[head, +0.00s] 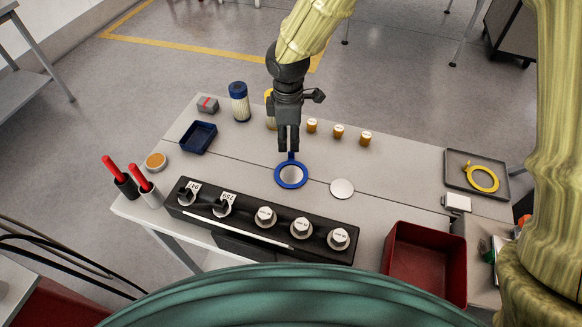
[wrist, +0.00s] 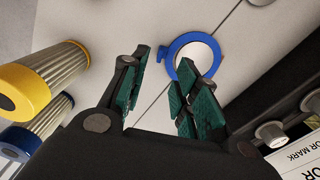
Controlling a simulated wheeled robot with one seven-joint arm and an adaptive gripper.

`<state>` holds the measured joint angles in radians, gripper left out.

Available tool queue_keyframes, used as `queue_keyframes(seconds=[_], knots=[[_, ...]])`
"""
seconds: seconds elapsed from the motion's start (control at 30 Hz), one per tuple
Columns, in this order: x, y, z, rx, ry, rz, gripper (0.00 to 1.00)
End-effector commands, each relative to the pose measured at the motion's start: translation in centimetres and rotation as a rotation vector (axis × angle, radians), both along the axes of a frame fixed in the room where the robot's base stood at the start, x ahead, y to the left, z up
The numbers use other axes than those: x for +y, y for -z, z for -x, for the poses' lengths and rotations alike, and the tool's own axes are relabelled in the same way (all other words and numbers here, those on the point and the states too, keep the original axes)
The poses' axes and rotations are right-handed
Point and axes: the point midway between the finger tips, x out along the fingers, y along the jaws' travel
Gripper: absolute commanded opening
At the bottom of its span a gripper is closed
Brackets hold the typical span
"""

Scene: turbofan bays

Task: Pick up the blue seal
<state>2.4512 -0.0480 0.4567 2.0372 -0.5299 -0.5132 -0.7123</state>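The blue seal (head: 291,186) is a flat blue ring with a small tab, lying on the grey table near its middle. A pale disc shows inside the ring. My gripper (head: 289,150) points down just behind the ring, with its fingertips close to the tab. In the wrist view the seal (wrist: 190,37) is beyond the fingertips, and the right finger overlaps its near edge. The gripper (wrist: 160,75) is open there, with green finger pads apart and nothing between them. I cannot tell the exact height of the fingertips above the table.
A black block (head: 250,222) with several fittings lies in front of the seal, and a pale disc (head: 342,188) to its right. Blue-capped (head: 239,104) and yellow-capped (wrist: 22,92) filters stand behind. A blue tray (head: 198,137), red bin (head: 425,262) and grey tray (head: 460,178) are farther out.

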Motion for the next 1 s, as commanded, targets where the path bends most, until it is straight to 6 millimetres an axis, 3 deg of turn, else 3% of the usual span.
queue_keyframes(seconds=[0.23,0.6,0.93,1.0], knots=[[0.1,1.2,-0.1,0.002,-0.001,0.0,0.3],[0.1,4.9,-0.3,0.0,-0.002,0.0,0.3],[0.1,5.4,-0.3,-0.002,-0.001,0.0,0.3],[0.1,5.4,-0.3,-0.002,-0.001,0.0,0.21]])
